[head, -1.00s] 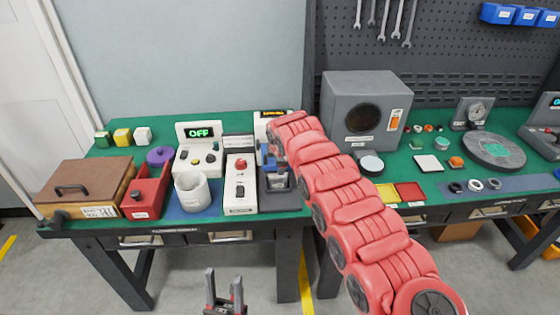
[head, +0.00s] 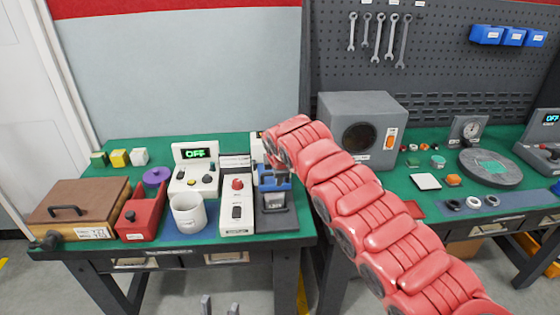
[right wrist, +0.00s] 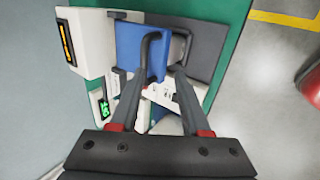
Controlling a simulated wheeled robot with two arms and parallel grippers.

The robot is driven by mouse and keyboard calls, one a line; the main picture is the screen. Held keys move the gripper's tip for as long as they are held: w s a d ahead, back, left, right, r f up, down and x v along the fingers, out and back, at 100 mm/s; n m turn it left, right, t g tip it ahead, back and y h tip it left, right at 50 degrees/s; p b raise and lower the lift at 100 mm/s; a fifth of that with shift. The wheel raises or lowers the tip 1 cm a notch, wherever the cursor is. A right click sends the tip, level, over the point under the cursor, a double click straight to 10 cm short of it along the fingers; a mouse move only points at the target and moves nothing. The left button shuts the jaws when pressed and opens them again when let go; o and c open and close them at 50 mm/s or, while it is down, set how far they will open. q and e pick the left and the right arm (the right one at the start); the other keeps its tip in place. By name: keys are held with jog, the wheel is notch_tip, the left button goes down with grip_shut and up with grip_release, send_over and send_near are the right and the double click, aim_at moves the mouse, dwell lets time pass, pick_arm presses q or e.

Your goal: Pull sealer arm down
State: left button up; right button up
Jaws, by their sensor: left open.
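The sealer (head: 277,218) is a dark grey device with a blue upper part (head: 275,184), at the right end of the left bench. My red right arm reaches over it, and its gripper is hidden there in the head view. In the right wrist view the right gripper (right wrist: 161,78) has its fingers apart, close to the blue part (right wrist: 129,43) and a dark curved handle (right wrist: 147,47). I cannot tell whether the fingers touch the handle. My left gripper (head: 220,307) is open and empty, low in front of the bench, mostly cut off by the frame.
Left of the sealer stand a white box with a red button (head: 237,208), a white cup (head: 187,213), a panel reading OFF (head: 196,154), a red tray (head: 142,212) and a wooden box (head: 78,210). A grey box (head: 358,108) stands behind my right arm.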

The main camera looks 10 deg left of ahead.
jog(key=b+v, duration=0.2)
jog(key=v, duration=0.9)
jog(key=shift+r, duration=0.25)
